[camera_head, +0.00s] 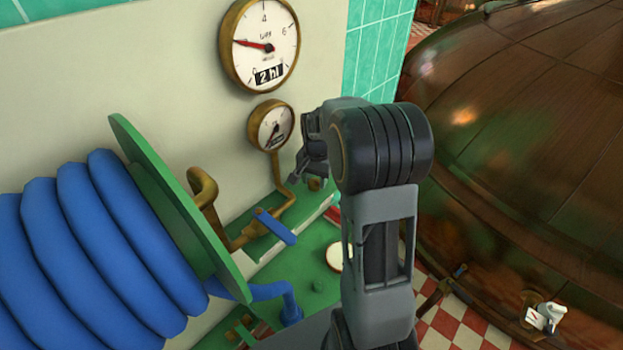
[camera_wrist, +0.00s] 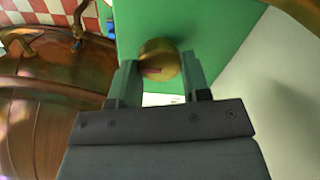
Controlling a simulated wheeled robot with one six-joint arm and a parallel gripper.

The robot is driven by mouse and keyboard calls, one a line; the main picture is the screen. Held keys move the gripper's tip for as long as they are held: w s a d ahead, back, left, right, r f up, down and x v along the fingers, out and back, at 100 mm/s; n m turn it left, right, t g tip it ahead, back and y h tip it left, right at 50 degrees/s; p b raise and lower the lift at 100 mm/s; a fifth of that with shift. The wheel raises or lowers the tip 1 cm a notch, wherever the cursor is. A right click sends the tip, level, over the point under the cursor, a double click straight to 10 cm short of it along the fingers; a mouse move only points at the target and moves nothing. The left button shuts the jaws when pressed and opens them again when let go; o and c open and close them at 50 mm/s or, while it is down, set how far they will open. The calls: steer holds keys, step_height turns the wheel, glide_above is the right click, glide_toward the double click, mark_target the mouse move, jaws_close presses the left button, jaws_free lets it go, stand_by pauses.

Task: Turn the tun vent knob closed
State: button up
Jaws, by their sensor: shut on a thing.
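The vent knob (camera_wrist: 160,52) is a round brass knob with a reddish mark on its face, in front of a green panel (camera_wrist: 205,28). In the wrist view my gripper (camera_wrist: 159,76) has one finger on each side of the knob and is shut on it. In the head view a small brass piece (camera_head: 314,184), likely the same knob, shows just below my gripper (camera_head: 300,174). My arm and fingers hide part of that area, and how far the knob is turned cannot be told.
Two dials, a large one (camera_head: 260,45) and a small one (camera_head: 271,126), hang on the pale wall. A blue-handled valve (camera_head: 275,226) and a blue hose reel (camera_head: 95,240) are at left. A big copper vessel (camera_head: 530,130) fills the right.

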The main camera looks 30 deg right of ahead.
mark_target(314, 181)
steer(key=shift+a+f+m, duration=0.1)
steer(key=shift+f+m, duration=0.05)
steer(key=shift+m, duration=0.35)
steer(key=o, duration=0.7)
steer(key=shift+o, duration=1.2)
step_height(314, 181, up, 14)
steer(key=shift+b, duration=0.3)
